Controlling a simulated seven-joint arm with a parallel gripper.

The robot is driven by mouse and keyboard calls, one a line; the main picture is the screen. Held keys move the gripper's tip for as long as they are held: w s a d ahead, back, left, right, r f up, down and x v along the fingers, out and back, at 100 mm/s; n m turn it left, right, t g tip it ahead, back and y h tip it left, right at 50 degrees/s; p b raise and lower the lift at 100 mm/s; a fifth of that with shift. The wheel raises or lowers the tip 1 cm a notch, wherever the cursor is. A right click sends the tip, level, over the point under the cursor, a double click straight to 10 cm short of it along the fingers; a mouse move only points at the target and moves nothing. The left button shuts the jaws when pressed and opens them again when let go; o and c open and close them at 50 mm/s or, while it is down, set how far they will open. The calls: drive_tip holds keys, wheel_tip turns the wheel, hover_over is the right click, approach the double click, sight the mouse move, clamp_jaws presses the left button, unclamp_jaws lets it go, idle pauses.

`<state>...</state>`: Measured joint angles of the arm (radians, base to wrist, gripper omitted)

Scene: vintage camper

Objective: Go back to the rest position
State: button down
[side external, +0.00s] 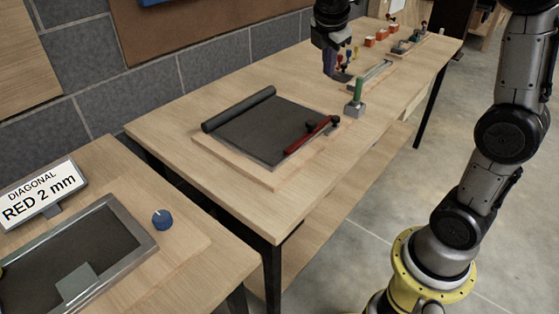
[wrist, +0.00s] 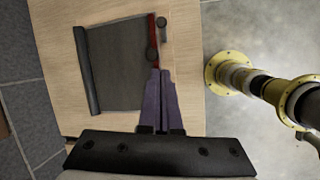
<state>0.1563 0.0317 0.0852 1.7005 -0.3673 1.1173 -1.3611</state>
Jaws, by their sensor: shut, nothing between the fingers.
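My gripper (side external: 330,66) shows at the top middle of the side external view, above the far part of the wooden table (side external: 182,124). In the wrist view my gripper (wrist: 160,74) points its two purple fingers toward the dark mat. The fingers are together and hold nothing. The rest position itself is not marked in either view.
On the table, a dark mat (side external: 262,128) with a rolled edge lies on a wooden board, with a red-handled tool (side external: 308,136) on it. A green-handled stamp (side external: 356,98) stands nearby. Several small items sit at the far end. A sign (side external: 42,194) stands front left.

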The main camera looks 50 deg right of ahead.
drive_tip(key=s+a+r+m+t+y, duration=0.25)
drive_tip(key=s+a+m, duration=0.5)
drive_tip(key=s, duration=0.65)
drive_tip(key=s+a+f+m+t+y, duration=0.1)
drive_tip(key=s+a+f+m, duration=0.4)
drive_tip(key=s+f+m, duration=0.2)
drive_tip(key=shift+s+a+m+y, duration=0.15)
drive_tip(key=shift+a+m+y, duration=0.2)
drive_tip(key=shift+f, duration=0.1)
